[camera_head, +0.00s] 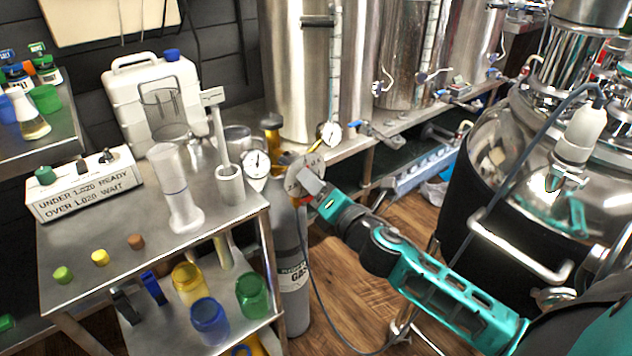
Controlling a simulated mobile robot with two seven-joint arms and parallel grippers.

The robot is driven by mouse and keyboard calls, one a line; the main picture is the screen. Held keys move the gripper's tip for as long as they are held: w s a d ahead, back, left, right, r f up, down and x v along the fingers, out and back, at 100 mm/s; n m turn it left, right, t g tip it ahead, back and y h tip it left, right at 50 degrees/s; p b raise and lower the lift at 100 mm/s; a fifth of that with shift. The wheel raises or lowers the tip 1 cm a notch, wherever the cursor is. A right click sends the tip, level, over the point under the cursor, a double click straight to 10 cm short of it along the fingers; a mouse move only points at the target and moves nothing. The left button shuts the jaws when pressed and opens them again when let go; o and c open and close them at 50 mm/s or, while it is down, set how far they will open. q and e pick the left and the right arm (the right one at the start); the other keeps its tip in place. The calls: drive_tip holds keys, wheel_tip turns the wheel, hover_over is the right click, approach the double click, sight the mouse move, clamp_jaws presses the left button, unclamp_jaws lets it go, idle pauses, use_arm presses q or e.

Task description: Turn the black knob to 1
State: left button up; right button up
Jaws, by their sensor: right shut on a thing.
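A round pale dial plate (293,178) with printed marks stands at the top of the grey gas cylinder (291,255), beside the table's right edge. My right gripper (310,183) reaches in from the right and is shut at the front of this plate. The black knob is hidden behind its fingers, so I cannot read its setting. The gripper covers part of the printed marks. My left gripper is not in view.
A pressure gauge (256,164) sits just left of the dial. The steel table (130,236) holds a clear cylinder (175,190), a white jug (150,95) and a labelled box (85,184). Steel tanks (300,70) stand behind. A large vessel (500,145) stands right.

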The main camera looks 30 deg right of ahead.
use_arm(q)
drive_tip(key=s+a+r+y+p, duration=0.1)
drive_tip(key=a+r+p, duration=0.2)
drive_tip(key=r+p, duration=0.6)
drive_tip(key=p, duration=0.4)
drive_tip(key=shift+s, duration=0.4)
use_arm(e)
drive_tip(key=m+y, duration=0.1)
drive_tip(key=m, duration=1.6)
drive_tip(key=shift+d+r+g+y, duration=0.15)
drive_tip(key=shift+d+g+y, duration=0.05)
drive_tip(key=shift+g+y, duration=0.2)
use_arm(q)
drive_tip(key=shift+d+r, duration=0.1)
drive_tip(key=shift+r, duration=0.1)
use_arm(e)
drive_tip(key=shift+m, duration=0.3)
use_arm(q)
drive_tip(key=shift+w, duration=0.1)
